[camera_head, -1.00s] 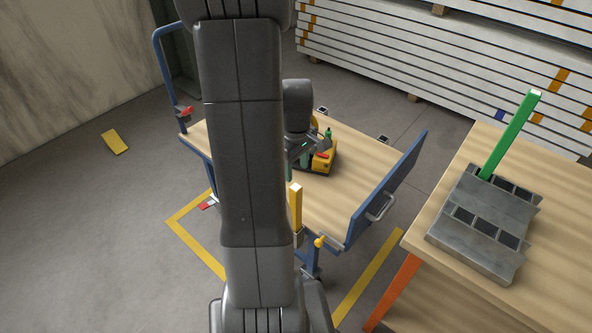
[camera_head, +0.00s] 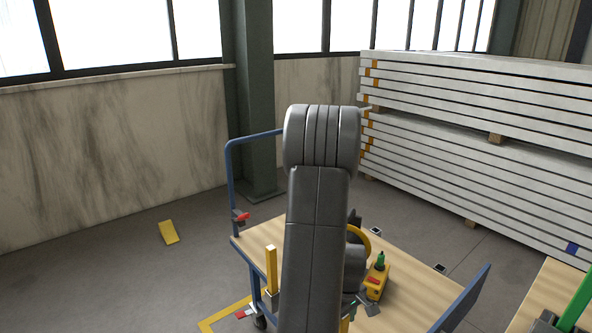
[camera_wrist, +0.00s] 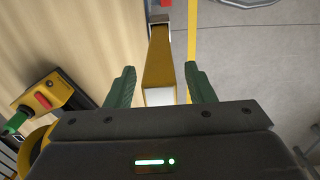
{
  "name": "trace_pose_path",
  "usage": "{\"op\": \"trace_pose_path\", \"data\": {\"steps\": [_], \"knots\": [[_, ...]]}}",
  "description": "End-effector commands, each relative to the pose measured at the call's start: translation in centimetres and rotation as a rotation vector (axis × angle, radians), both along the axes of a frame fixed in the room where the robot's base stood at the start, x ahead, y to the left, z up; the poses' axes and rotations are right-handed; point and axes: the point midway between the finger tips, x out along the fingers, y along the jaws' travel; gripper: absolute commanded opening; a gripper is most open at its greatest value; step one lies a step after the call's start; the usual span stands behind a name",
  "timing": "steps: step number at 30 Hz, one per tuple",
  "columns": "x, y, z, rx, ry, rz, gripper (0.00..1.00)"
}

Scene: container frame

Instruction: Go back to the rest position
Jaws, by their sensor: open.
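My gripper (camera_wrist: 160,78) shows in the wrist view with its two green fingers apart. A yellow post (camera_wrist: 160,62) with a pale end face shows between the fingers, with a gap on both sides. Its far end sits in a bracket at the edge of a wooden top. I cannot tell how deep the post lies between the fingers. In the head view my raised arm hides most of the gripper, and only a bit of it shows low beside the arm.
The blue-framed cart (camera_head: 466,296) has a wooden top with a yellow-black device (camera_head: 376,283). A yellow post (camera_head: 271,268) stands at its near edge. A table (camera_head: 530,292) with a green post (camera_head: 577,298) is at right. Stacked white panels (camera_head: 480,140) stand behind. Floor at left is mostly clear.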

Motion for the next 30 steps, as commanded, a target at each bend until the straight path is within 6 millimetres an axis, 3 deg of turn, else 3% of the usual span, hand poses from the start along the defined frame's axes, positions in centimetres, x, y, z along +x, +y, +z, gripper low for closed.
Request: {"op": "trace_pose_path", "data": {"steps": [4,6,14,25,30], "knots": [[-0.1,0.0,-2.3,0.0,0.001,0.0,0.49],[0.0,0.0,-0.9,0.0,-0.001,0.0,0.49],[0.0,0.0,0.2,0.0,0.0,0.0,0.49],[0.0,0.0,0.0,0.0,0.001,0.0,0.49],[-0.1,0.0,-1.4,0.001,0.004,0.0,0.49]]}}
